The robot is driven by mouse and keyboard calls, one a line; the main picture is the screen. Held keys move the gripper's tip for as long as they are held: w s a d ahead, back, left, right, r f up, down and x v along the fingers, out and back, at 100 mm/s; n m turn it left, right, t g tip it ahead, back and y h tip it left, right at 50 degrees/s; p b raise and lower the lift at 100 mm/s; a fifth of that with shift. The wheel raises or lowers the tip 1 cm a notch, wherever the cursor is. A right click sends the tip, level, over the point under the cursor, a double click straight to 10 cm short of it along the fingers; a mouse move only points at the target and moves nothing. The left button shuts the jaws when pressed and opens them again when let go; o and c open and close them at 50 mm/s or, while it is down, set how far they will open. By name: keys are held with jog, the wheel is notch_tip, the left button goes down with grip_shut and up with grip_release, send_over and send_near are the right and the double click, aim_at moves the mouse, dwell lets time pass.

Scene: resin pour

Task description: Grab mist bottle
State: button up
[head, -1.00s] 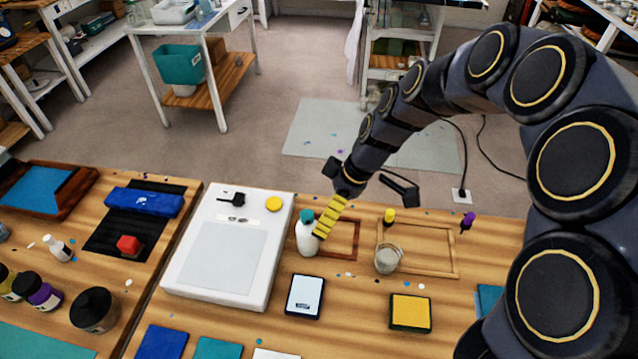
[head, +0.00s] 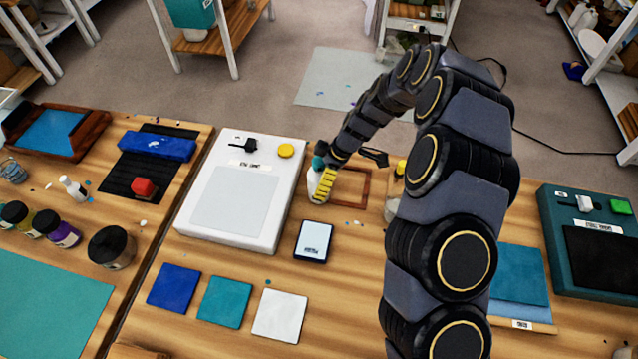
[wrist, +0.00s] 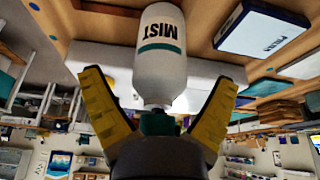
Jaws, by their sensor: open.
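The mist bottle (head: 314,188) is white with a teal top and stands upright on the wooden table, just right of the white light panel. In the wrist view the mist bottle (wrist: 161,62) shows its MIST label and a teal band, upside down in the picture. My gripper (head: 324,184) has yellow ridged fingers and is at the bottle, one finger covering part of it in the head view. In the wrist view my gripper (wrist: 163,88) is open, one finger on each side of the bottle, with gaps between. The teal top is partly hidden by the gripper's body.
The white light panel (head: 272,225) is close on the left. A wooden frame (head: 366,188) lies close on the right, and a small scale (head: 314,242) lies in front. A clear cup (head: 391,208) is partly hidden by my arm. Coloured squares lie nearer the front.

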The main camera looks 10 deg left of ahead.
jog(key=shift+a+f, duration=0.25)
jog(key=shift+f, duration=0.3)
jog(key=c, duration=1.2)
